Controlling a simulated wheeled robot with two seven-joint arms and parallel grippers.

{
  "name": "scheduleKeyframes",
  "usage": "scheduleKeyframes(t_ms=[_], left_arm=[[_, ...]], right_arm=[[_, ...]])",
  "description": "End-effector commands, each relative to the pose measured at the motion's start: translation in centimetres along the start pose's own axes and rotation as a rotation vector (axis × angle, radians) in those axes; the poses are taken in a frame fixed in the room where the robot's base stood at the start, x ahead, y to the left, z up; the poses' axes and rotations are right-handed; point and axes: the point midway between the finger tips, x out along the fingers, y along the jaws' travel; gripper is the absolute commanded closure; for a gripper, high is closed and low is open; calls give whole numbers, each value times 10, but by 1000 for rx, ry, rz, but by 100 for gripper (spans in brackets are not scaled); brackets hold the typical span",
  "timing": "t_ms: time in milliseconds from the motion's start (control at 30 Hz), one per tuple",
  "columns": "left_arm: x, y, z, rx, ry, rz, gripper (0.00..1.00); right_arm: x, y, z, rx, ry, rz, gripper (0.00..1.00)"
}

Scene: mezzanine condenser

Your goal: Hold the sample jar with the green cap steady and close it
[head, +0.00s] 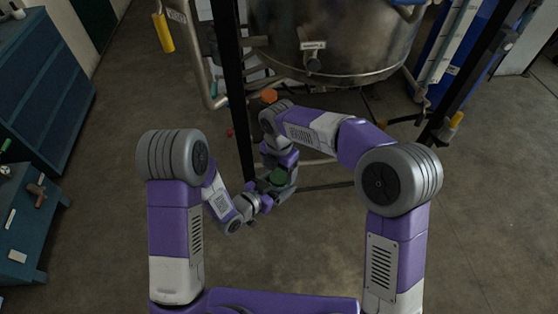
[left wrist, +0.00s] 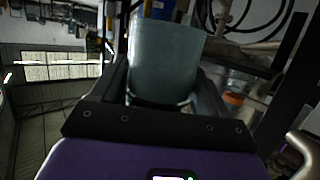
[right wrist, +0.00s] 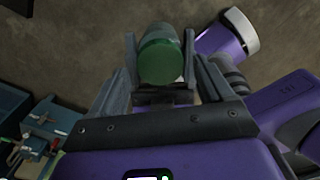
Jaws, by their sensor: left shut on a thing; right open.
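The sample jar (left wrist: 166,55), a grey-green see-through body, stands between the fingers of my left gripper (left wrist: 160,85), which is shut on it. Its green cap (right wrist: 160,62) faces the right wrist camera. The cap also shows as a small green disc in the head view (head: 277,177). My right gripper (right wrist: 161,66) is open, with one finger on each side of the cap and gaps beside it. Whether the cap is fully seated on the jar cannot be told. In the head view my arms partly hide the jar.
A steel vessel (head: 335,40) on a dark frame stands just beyond my arms. An orange knob (head: 269,95) is close behind my right arm. A teal cabinet (head: 40,85) and a teal bench (head: 22,225) with tools are at the left. Bare floor (head: 490,220) lies to the right.

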Motion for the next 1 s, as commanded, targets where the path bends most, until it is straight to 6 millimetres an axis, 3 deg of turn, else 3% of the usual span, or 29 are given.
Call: scheduleKeyframes(t_ms=[200, 500, 867, 1000], left_arm=[[0, 0, 0, 0, 1, 0, 100], [0, 0, 0, 0, 1, 0, 100], [0, 0, 0, 0, 1, 0, 100], [0, 0, 0, 0, 1, 0, 100]], right_arm=[[18, 0, 0, 0, 1, -1, 20], [20, 0, 0, 0, 0, 0, 20], [20, 0, 0, 0, 1, 0, 74], [20, 0, 0, 20, 0, 0, 78]])
